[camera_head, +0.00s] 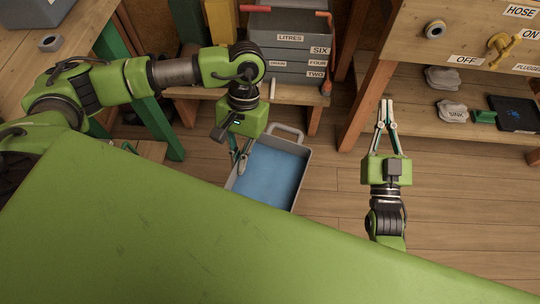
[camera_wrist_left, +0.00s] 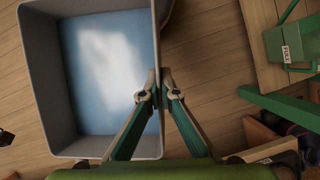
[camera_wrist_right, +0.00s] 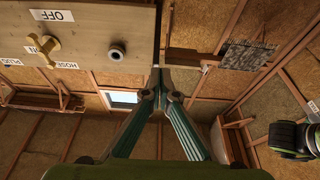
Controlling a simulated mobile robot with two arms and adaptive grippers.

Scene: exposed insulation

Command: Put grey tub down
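The grey tub (camera_head: 301,172), with blue liquid and a loop handle at its far end, is below me in the middle of the head view. It fills the upper left of the left wrist view, where its wall (camera_wrist_left: 158,40) runs between my fingertips. My left gripper (camera_head: 239,166) is shut on the tub's left side wall, one finger inside and one outside. The gripper also shows in the left wrist view (camera_wrist_left: 159,78). I cannot tell whether the tub touches the floor. My right gripper (camera_head: 386,108) is shut and empty, pointing forward, well right of the tub.
A grey labelled toolbox (camera_head: 290,48) sits on a low wooden shelf behind the tub. At right is a wooden stand with a hose panel (camera_head: 460,30) and a lower shelf holding sacks (camera_head: 443,78) and a dark tablet (camera_head: 515,113). Wooden floor (camera_head: 335,190) is clear between the tub and right arm.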

